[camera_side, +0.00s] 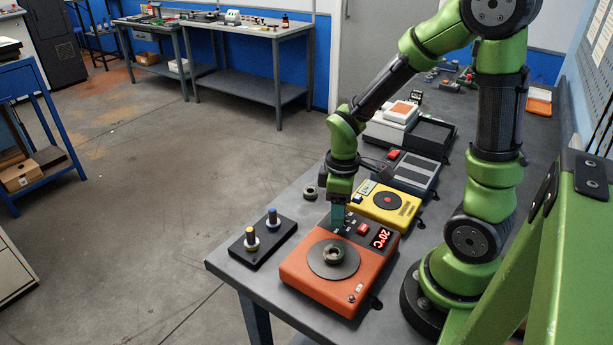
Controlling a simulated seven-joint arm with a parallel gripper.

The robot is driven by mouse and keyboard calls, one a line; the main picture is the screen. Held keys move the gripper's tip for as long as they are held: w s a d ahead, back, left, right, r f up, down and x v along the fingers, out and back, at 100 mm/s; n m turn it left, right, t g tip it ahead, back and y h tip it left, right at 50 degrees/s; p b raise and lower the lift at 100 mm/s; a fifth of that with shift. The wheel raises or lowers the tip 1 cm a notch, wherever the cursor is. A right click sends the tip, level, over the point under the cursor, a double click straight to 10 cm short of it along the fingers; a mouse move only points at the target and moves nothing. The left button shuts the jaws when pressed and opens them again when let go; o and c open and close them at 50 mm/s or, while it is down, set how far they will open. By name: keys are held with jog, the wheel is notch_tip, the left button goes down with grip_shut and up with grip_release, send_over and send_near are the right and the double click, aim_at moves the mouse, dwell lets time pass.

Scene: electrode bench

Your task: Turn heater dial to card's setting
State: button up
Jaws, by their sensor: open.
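The orange heater (305,262) sits at the near end of the bench. A dark round plate (316,268) on its top carries a small ring-shaped part (334,254). Its red display (380,238) reads 20°C. My gripper (337,224) points down at the heater's far left edge, beside small controls on its panel. It is open, and nothing shows between its fingers. I cannot make out the dial; the gripper may cover it. I cannot pick out a card with a readable setting.
A black stand (262,245) with a yellow-topped and a blue-topped post is left of the heater. A small dark ring (310,192) lies behind the stand. A yellow device (408,212), a grey device (428,170) and a black tray (432,132) stand farther back.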

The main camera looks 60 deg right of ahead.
jog(key=shift+f, duration=0.15)
jog(key=shift+c, duration=0.3)
grip_shut()
jog(key=shift+m, duration=0.3)
jog(key=m, duration=0.4)
jog(key=shift+m, duration=2.3)
